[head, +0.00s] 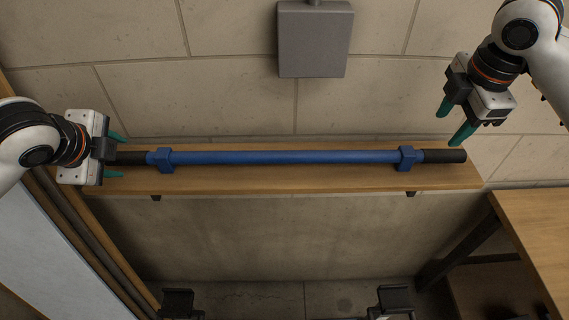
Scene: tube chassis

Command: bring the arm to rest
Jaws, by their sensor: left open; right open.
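A long blue tube (285,157) with black ends lies level along a wooden shelf, held by a blue bracket near each end: the left bracket (166,160) and the right bracket (407,158). My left gripper (117,155) is open at the tube's left black end, with one green finger above it and one below it in the picture. I cannot tell whether the fingers touch the tube. My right gripper (452,120) is open and empty. Its green fingers are above and behind the tube's right black end (444,156), apart from it as far as I can see.
The wooden shelf (285,180) is fixed to a block wall with a grey box (315,40) on it. A wooden table (535,225) stands at the right. A pale panel (55,255) is at the lower left. Two black stands (178,303) are at the bottom.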

